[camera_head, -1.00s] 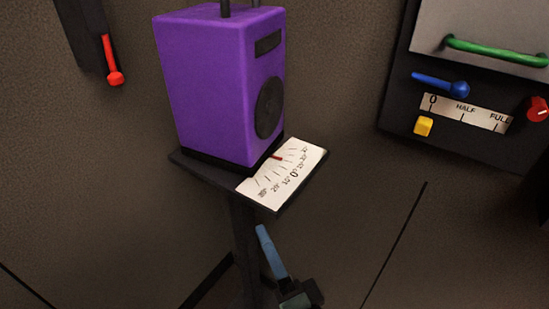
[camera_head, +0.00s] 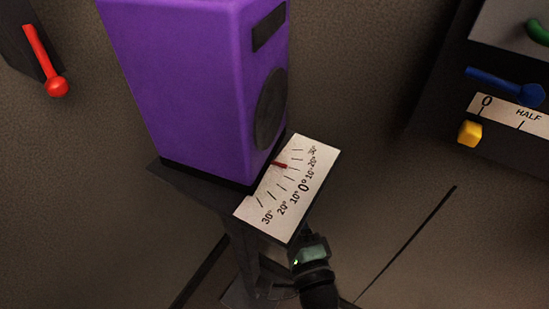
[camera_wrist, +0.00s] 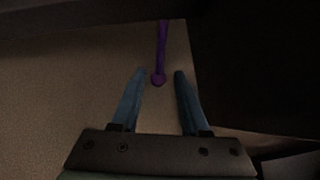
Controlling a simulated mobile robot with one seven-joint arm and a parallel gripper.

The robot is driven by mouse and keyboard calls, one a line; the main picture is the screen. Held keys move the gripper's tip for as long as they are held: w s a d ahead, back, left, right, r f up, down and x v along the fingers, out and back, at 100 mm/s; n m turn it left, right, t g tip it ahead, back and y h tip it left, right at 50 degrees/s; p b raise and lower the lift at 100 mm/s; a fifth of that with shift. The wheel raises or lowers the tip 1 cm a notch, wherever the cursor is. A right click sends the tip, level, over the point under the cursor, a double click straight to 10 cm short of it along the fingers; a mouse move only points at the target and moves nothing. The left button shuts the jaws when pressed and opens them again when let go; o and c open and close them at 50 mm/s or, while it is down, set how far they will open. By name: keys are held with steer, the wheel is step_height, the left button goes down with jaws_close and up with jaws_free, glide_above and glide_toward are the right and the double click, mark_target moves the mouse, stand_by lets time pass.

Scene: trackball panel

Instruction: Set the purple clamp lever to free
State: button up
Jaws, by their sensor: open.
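In the wrist view, the purple clamp lever (camera_wrist: 161,55) is a thin rod with a round knob at its lower end. It lies ahead of my gripper (camera_wrist: 159,72), with the knob showing between the two blue fingertips. The fingers are apart and I see no grip on the lever; how close they are in depth I cannot tell. The lever's upper end meets a dark edge. In the head view the lever does not show, and my gripper's fingers are hidden beneath the stand's plate.
A purple speaker (camera_head: 190,90) stands on a dark plate with a white angle scale (camera_head: 287,190). A red lever (camera_head: 45,62) is at the left. A panel at the right has a blue lever (camera_head: 505,86) and a yellow block (camera_head: 470,133).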

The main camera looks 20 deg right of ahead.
steer(key=w+d, duration=0.1)
steer(key=w, duration=0.8)
steer(key=shift+r+p, duration=0.3)
steer(key=shift+p, duration=0.1)
jaws_close()
stand_by(0.9)
